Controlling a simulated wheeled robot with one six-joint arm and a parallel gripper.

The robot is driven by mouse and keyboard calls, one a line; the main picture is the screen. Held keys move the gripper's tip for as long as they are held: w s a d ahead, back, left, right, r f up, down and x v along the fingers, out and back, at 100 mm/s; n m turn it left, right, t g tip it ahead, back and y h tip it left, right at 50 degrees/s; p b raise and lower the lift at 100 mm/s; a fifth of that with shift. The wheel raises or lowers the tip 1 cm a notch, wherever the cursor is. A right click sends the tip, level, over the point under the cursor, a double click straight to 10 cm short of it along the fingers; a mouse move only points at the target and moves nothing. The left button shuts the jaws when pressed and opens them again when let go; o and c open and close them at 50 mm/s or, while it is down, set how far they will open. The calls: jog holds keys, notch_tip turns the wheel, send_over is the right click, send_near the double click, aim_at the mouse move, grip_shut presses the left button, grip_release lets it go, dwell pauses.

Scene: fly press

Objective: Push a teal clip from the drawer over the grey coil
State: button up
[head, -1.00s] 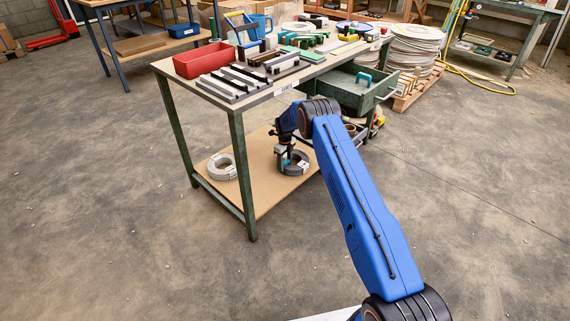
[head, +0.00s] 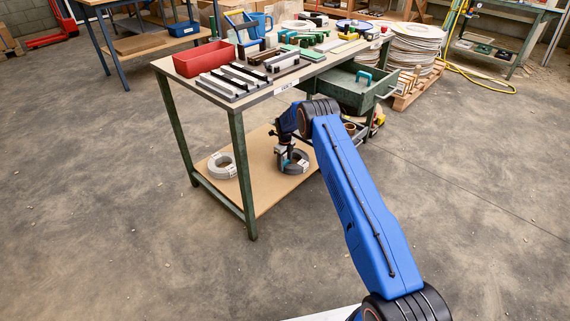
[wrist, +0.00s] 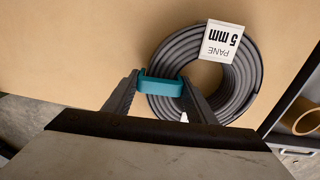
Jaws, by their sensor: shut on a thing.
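The grey coil (wrist: 245,90) lies flat on the lower shelf, with a white label reading "PANE 5 mm" on its far side in the wrist view. In the head view the grey coil (head: 301,166) is partly behind my gripper. A teal clip (wrist: 161,86) is held between the fingertips of my gripper (wrist: 160,88). The clip overlaps the coil's left near side in the wrist view. I cannot tell whether it is pressed onto the coil or just above it. Another teal clip (head: 363,77) shows in the open drawer (head: 340,90).
A pale coil (head: 221,166) lies on the left of the lower shelf (head: 262,190). A brown ring (wrist: 308,122) sits at the right in the wrist view, past a dark edge. The bench top above carries a red bin (head: 200,60) and several bars.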

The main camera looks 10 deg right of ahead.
jog(key=o, duration=1.6)
jog(key=shift+r, duration=3.5)
